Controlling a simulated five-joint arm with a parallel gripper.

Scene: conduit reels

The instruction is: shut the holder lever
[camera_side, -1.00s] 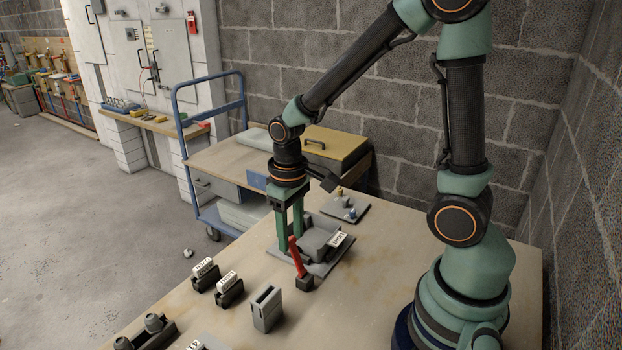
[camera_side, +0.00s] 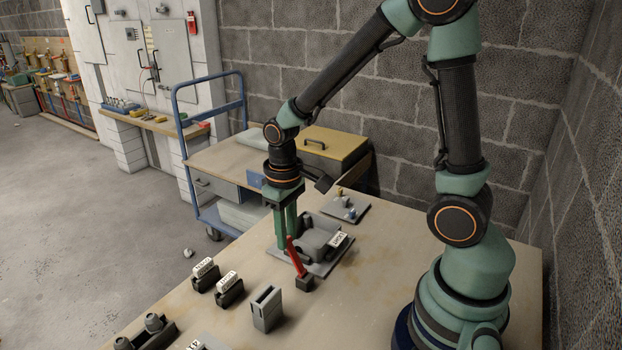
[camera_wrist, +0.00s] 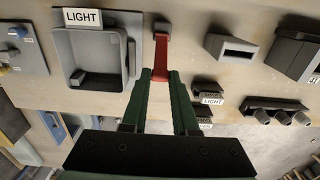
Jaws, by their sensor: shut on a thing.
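The red lever (camera_side: 297,262) stands tilted up from a small dark base at the front of the grey holder (camera_side: 317,240). In the wrist view the red lever (camera_wrist: 162,50) runs from its base at the top down between my green fingertips. My gripper (camera_side: 286,240) is shut on the lever's free end; in the wrist view my gripper (camera_wrist: 160,76) has a finger on each side of it. The holder (camera_wrist: 95,52) shows there as a shallow grey tray left of the lever, beside a LIGHT label (camera_wrist: 83,17).
A grey slotted block (camera_side: 267,308) and two labelled dark holders (camera_side: 229,290) stand front-left of the lever. A small plate with knobs (camera_side: 345,207) lies behind the holder. A blue trolley (camera_side: 218,165) stands beyond the bench. The bench is clear to the right.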

